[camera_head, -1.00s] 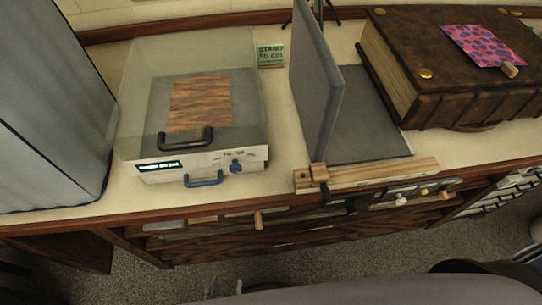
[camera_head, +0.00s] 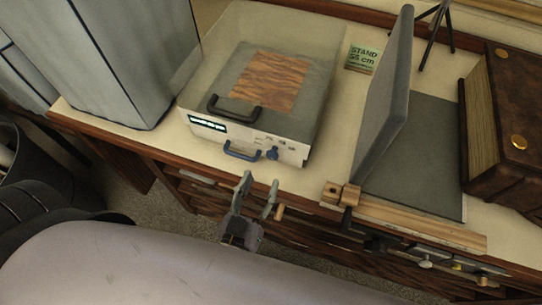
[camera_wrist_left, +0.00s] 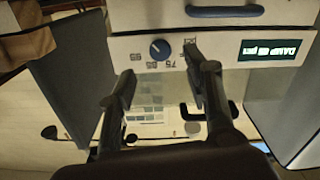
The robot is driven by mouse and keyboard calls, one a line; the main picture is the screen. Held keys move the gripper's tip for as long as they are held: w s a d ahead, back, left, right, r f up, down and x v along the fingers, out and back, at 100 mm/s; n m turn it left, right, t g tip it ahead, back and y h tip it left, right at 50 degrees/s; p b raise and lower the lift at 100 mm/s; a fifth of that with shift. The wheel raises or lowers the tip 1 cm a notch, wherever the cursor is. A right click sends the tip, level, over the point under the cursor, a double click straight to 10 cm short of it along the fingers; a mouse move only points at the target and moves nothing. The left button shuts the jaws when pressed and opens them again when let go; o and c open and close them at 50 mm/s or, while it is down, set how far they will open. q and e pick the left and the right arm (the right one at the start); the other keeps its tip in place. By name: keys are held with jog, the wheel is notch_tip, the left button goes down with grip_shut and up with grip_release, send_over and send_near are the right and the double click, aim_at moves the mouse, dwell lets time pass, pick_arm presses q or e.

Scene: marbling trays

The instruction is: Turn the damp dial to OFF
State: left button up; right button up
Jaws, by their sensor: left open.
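The damp dial (camera_head: 272,154) is a small blue knob on the white front panel of a box-shaped device (camera_head: 208,140). In the left wrist view the dial (camera_wrist_left: 160,49) shows upside down, with printed numbers around it; I cannot tell surely which mark it points to. My left gripper (camera_head: 258,186) is open and empty, in front of and below the panel, apart from the dial. In the wrist view its fingers (camera_wrist_left: 160,72) spread to either side below the dial. My right gripper is not in view.
The device has a lit display (camera_head: 207,124), a blue front handle (camera_head: 241,152) and a black lid handle (camera_head: 233,108). A grey upright panel (camera_head: 385,100) stands to the right, near a green sign (camera_head: 362,58). A wooden bar (camera_head: 420,224) lies along the front table edge.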

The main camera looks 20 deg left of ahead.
aim_at(271, 158)
pick_arm(q)
jog(key=w+p, duration=0.1)
jog(key=w, duration=0.6)
jog(key=shift+w+d, duration=0.1)
jog(key=shift+w, duration=0.15)
grip_shut()
